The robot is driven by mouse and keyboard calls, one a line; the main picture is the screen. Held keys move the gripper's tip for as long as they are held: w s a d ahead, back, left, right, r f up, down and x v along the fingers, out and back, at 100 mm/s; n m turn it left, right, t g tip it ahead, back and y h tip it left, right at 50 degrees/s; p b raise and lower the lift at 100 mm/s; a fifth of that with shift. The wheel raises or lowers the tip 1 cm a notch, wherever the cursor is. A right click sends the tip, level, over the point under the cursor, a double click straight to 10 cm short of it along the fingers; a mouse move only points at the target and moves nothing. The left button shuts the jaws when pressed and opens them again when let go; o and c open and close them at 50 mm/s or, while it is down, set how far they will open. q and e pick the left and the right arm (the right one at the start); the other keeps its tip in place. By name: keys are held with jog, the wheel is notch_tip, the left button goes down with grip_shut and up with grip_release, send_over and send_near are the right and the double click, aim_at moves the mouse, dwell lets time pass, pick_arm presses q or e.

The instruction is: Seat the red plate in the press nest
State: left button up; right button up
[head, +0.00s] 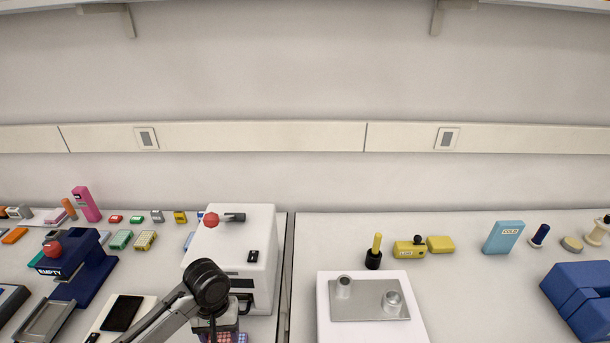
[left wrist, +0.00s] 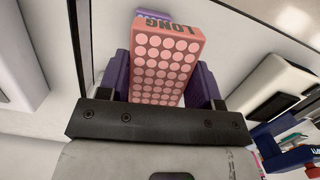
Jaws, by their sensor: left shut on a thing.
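My left gripper (left wrist: 160,95) is shut on a pinkish-red plate (left wrist: 165,65) with rows of pale round wells and the label LONG, held between purple finger pads. In the head view the left gripper (head: 215,325) is at the bottom edge, in front of the white machine, and mostly cut off. The dark blue press (head: 85,270) stands at the left with a red knob and a sign reading EMPTY. Its grey tray-like nest (head: 45,322) juts out at the front and looks bare. My right gripper is not in view.
A white machine (head: 235,245) with a red-knobbed lever stands beside the arm. A black flat panel (head: 123,313) lies between arm and press. Several small coloured blocks line the back left. A white block with a metal plate (head: 370,312) stands right of the bench seam.

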pick_arm(q)
jog(key=s+d+r+m, duration=0.1)
jog(key=s+d+r, duration=0.2)
jog(key=s+d, duration=0.35)
jog(key=w+a+r, duration=0.2)
jog(key=a+r, duration=0.4)
jog(key=r, duration=0.6)
jog(key=s+r+p, duration=0.4)
jog(key=r+p, duration=0.6)
jog(key=p, duration=0.2)
jog(key=s+r+p, duration=0.5)
jog(key=r+p, duration=0.6)
jog(key=p, duration=0.1)
jog(key=shift+s+a+m, duration=0.15)
jog(key=shift+m, duration=0.15)
